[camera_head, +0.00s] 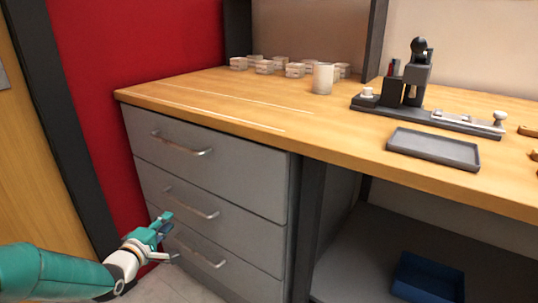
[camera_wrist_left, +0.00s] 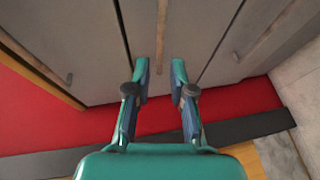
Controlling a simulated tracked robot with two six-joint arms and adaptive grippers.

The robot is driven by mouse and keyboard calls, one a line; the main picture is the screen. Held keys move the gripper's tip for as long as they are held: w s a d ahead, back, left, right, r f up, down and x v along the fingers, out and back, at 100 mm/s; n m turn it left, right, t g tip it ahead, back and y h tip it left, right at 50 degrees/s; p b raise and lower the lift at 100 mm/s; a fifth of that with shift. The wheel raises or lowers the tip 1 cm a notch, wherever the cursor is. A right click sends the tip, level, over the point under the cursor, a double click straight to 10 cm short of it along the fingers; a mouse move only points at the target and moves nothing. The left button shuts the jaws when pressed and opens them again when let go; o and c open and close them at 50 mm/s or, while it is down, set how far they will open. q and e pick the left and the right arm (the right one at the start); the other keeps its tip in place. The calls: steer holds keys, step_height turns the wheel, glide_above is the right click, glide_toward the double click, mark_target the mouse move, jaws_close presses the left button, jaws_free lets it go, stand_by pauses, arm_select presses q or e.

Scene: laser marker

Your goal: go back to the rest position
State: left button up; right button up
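My left gripper (camera_head: 168,236) is low in front of the grey drawer unit, close to the left end of the lowest drawer's handle (camera_head: 200,252). In the left wrist view the two fingers (camera_wrist_left: 160,72) are apart, with nothing held between them. A drawer handle (camera_wrist_left: 162,28) shows beyond the fingertips there; I cannot tell whether they touch it. All drawers look shut, including the top drawer (camera_head: 225,170). My right gripper is not in view.
The wooden workbench (camera_head: 215,105) carries several small containers, a white cup (camera_head: 323,78), a dark marking device (camera_head: 410,80) and a grey tray (camera_head: 433,148). A blue bin (camera_head: 428,278) sits below at right. A red wall (camera_head: 140,45) stands behind, at left.

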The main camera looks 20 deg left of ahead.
arm_select(q)
steer(key=s+d+f+m+g+h+p, duration=0.1)
steer(key=s+d+f+m+g+h, duration=0.15)
steer(key=d+f, duration=0.85)
steer(key=s+d+f+m+g+h, duration=0.1)
steer(key=d+f+g+h, duration=0.25)
steer(key=d+f, duration=0.8)
steer(key=s+d+f+m+g, duration=0.3)
steer(key=s+m, duration=0.1)
steer(key=s, duration=0.4)
steer(key=s+d+f+m+g, duration=0.3)
steer(key=s+m, duration=0.1)
steer(key=s, duration=0.3)
steer(key=s+d+f+m+g, duration=0.3)
steer(key=s+f+m, duration=0.15)
steer(key=s, duration=0.35)
step_height(320, 180, up, 39)
steer(key=p, duration=3.8)
steer(key=shift+w+y, duration=0.3)
